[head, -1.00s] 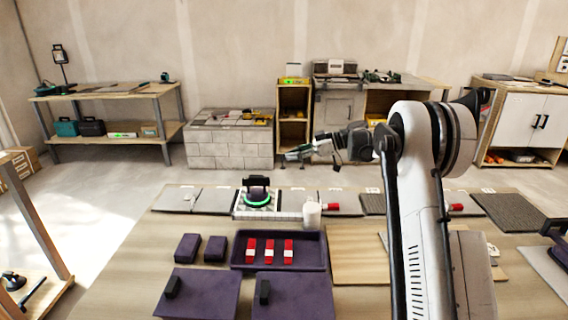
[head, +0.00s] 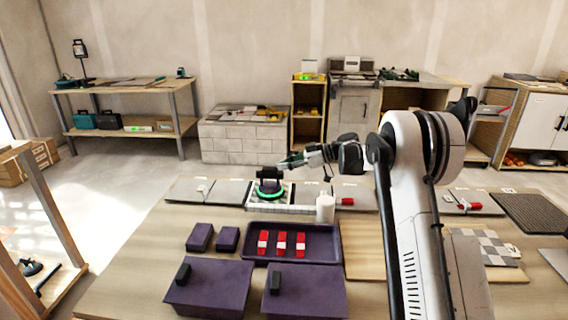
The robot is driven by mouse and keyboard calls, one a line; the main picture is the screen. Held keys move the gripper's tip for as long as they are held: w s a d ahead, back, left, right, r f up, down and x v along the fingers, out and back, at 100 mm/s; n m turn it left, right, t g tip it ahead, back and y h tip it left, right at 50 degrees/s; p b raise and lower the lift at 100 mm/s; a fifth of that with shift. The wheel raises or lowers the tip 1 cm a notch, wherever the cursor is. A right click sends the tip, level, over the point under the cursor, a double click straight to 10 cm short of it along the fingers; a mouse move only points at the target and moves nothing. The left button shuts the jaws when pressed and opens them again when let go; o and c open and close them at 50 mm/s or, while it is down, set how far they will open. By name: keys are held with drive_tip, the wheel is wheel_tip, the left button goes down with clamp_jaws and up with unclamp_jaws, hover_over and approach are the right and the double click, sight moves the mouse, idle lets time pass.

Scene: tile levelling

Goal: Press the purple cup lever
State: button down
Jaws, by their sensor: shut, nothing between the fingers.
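The purple suction cup (head: 269,187) with a bright green ring at its base stands on a white gridded tile (head: 292,209) at the back of the workbench. Its dark lever (head: 269,172) sticks up on top. My gripper (head: 284,164) is shut and empty. In the picture it is just above and right of the lever, pointing left; contact between them cannot be made out. The fingertips are small in this view.
A white cylinder (head: 325,208) stands right of the cup. A purple tray (head: 333,246) with red pieces, two small purple blocks and two large purple boxes (head: 208,290) lie in front. Grey tiles (head: 354,195) flank the cup. A checkered tile (head: 492,246) lies right of my arm.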

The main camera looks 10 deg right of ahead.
drive_tip(key=shift+d+f, duration=0.1)
drive_tip(key=shift+f, duration=0.4)
drive_tip(key=shift+r, duration=0.2)
drive_tip(key=shift+r, duration=0.65)
